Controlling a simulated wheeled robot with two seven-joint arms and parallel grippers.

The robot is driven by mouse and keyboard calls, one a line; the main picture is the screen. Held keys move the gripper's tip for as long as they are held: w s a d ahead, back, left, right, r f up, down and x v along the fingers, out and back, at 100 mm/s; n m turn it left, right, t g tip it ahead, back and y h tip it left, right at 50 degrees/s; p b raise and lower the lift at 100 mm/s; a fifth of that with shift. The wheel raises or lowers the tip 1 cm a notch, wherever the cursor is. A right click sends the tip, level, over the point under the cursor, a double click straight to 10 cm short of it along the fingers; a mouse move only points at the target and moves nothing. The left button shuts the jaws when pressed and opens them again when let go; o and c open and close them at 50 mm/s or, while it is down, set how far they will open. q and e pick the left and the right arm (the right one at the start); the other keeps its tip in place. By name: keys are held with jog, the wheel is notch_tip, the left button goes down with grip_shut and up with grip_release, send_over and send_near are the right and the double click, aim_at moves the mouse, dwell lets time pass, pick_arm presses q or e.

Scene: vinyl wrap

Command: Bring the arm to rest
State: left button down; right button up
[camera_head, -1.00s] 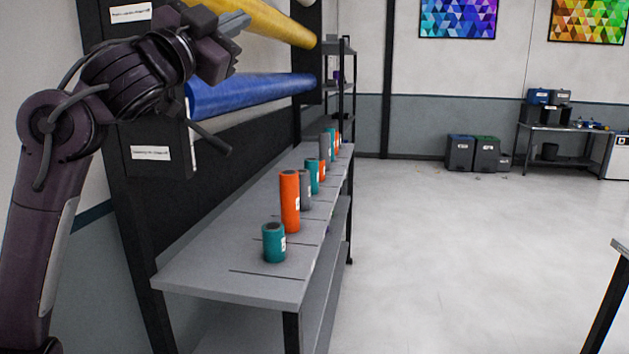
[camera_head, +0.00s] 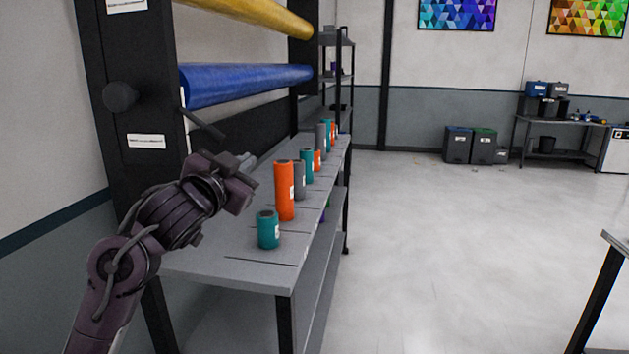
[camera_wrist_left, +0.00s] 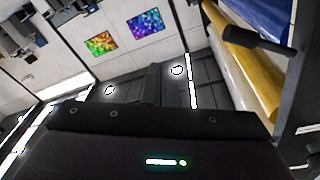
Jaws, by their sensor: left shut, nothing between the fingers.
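My left arm comes in from the lower left of the head view. Its gripper (camera_head: 246,160) is shut and empty. In the picture it lies over the back part of the grey shelf table (camera_head: 215,262), left of the tall orange roll (camera_head: 285,190). It looks apart from the rolls, though its exact height above the table is hard to tell. The left wrist view is tilted and shows my dark wrist housing across the bottom; the fingertips do not show there. My right arm and gripper are in neither view.
A short teal roll (camera_head: 268,230) and several other rolls stand along the table. A blue roll (camera_head: 245,84) and a yellow roll (camera_head: 255,15) hang on the dark rack (camera_head: 130,60) beside my arm.

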pick_arm(q)
jog(key=s+a+f+n+g+y, duration=0.15)
jog(key=s+f, duration=0.25)
jog(key=f, duration=0.6)
jog(key=s+a+f+n+g+y, duration=0.1)
jog(key=s+f+g, duration=0.25)
jog(key=f, duration=0.55)
jog(key=s+a+f+n+g+y, duration=0.15)
jog(key=s+f, duration=0.25)
jog(key=f, duration=0.6)
jog(key=s+a+f+n+g+y, duration=0.15)
jog(key=s+f+g, duration=0.25)
jog(key=s+f, duration=0.5)
jog(key=s+a+f+n+g, duration=0.2)
jog(key=s+f+g, duration=0.25)
jog(key=s, duration=0.85)
notch_tip(320, 180, down, 29)
jog(key=s, duration=0.2)
jog(key=s+a+f+g, duration=0.2)
jog(key=s+a+f, duration=0.1)
jog(key=s+f, duration=1.7)
jog(key=shift+f+m, duration=0.15)
jog(key=shift+m, duration=0.3)
jog(key=shift+s, duration=0.1)
